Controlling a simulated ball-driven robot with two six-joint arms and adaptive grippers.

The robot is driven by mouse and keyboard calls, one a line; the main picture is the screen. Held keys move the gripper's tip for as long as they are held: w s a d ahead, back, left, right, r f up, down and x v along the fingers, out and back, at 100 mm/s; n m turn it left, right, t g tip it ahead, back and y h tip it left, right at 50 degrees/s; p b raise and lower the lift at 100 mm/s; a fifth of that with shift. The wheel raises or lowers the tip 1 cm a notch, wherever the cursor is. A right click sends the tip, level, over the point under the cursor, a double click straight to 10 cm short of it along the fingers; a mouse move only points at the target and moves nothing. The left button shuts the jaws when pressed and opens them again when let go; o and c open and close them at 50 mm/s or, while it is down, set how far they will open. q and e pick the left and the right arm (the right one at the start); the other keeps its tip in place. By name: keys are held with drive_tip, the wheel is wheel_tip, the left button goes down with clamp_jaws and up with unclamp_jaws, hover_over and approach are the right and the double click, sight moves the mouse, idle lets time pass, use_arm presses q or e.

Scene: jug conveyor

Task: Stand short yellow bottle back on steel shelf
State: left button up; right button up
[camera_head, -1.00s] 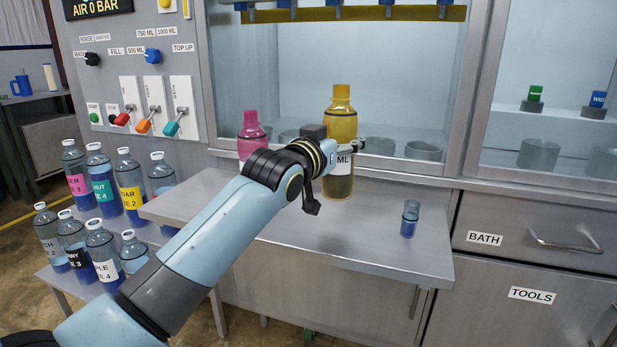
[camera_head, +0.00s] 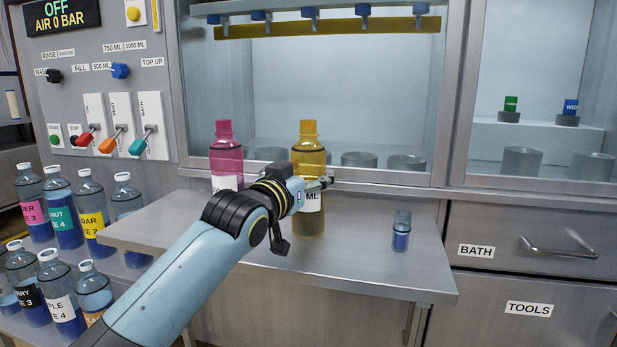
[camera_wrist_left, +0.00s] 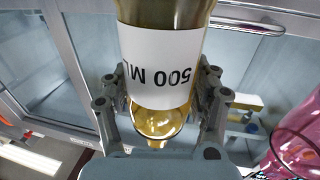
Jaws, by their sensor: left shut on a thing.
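The short yellow bottle (camera_head: 312,158), with a white 500 ML label, is upright over the steel shelf (camera_head: 375,262). My left gripper (camera_head: 318,184) is shut around its side; the arm hides part of the bottle. I cannot tell whether its base touches the shelf. In the left wrist view the label (camera_wrist_left: 165,68) shows upside down between the two fingers (camera_wrist_left: 160,110). My right gripper is not in view.
A pink bottle (camera_head: 227,158) stands left of the yellow one, partly behind my arm. A small blue vial (camera_head: 402,232) stands at the shelf's right. Several labelled bottles (camera_head: 64,218) stand at the left. The shelf's middle is clear.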

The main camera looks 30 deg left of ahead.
use_arm(q)
drive_tip(key=o, duration=1.4)
drive_tip(key=shift+c, duration=0.2)
drive_tip(key=shift+o, duration=0.6)
drive_tip(key=s+p, duration=0.1)
drive_tip(key=s, duration=1.1)
drive_tip(key=shift+d, duration=0.25)
drive_tip(key=shift+r, duration=0.1)
